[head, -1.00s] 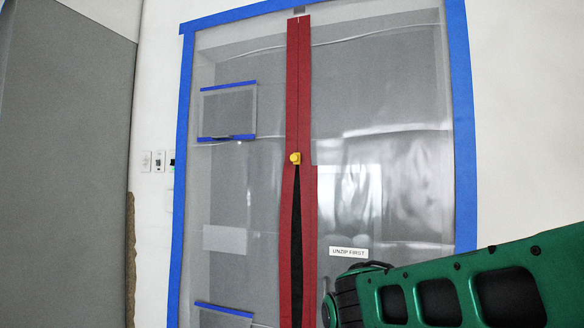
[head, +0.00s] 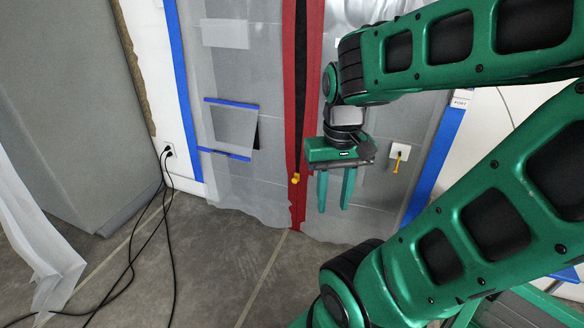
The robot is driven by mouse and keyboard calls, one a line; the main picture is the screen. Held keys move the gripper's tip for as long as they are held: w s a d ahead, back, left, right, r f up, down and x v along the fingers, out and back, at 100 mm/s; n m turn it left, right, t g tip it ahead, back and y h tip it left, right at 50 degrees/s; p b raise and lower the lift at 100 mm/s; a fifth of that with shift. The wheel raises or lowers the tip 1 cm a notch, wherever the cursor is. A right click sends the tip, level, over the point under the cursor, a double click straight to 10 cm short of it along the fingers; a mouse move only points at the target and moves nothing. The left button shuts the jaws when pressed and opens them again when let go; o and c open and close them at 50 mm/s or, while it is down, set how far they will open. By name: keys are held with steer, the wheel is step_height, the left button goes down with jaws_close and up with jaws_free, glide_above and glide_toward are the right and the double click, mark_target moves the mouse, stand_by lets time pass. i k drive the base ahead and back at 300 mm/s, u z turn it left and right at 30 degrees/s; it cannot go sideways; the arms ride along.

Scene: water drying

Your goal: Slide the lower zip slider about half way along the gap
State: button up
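The lower zip slider (head: 295,178) is a small yellow piece near the bottom of the red zip strip (head: 312,75) on a translucent plastic sheet. Above it the zip is parted, showing a long dark gap (head: 300,70) that runs up out of the picture. My gripper (head: 335,208) is to the right of the slider, its two green fingers pointing down and apart, with nothing seen between them. It looks apart from the slider, but how far it stands from the sheet is hard to tell. The upper slider is out of view now.
A blue-edged flap (head: 231,130) is on the sheet at left. A white plate with a yellow piece (head: 398,155) is right of my gripper. Black cables (head: 168,230) lie on the floor at left, beside a grey panel (head: 60,110). The floor below the zip is clear.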

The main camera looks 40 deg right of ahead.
mark_target(297, 175)
steer(key=u, duration=0.8)
steer(key=k, duration=0.95)
steer(key=z, duration=0.65)
steer(key=i, duration=1)
steer(key=u, duration=0.05)
